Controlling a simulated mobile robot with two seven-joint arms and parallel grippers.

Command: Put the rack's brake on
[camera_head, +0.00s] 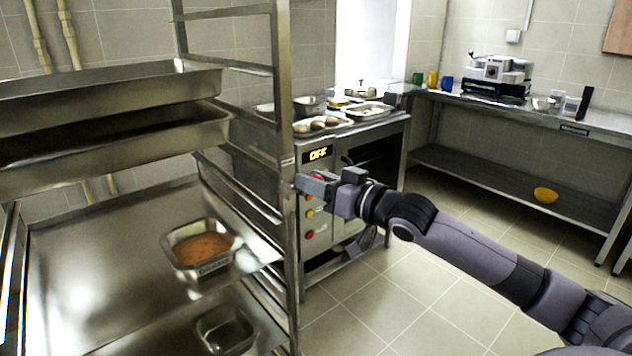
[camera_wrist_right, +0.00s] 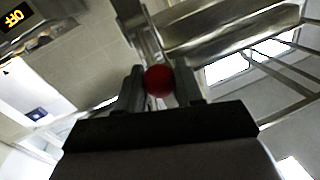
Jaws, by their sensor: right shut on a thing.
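The metal rack (camera_head: 284,110) stands at the left in the head view, with trays on its runners. My right gripper (camera_head: 312,183) is at the rack's front right upright, at about mid-height. In the right wrist view my right gripper (camera_wrist_right: 160,76) has its two fingers on either side of a round red knob (camera_wrist_right: 158,82), shut on it. In the head view only a little red shows between the fingers. Whether the knob is the rack's brake, and how it joins the upright, is hidden. My left gripper is not in view.
Deep trays (camera_head: 100,95) sit high in the rack; a small pan of orange food (camera_head: 201,247) stands on a lower shelf. Behind is an oven (camera_head: 345,235) with an OFF display. A steel bench (camera_head: 520,110) stands at the back right. The tiled floor between is clear.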

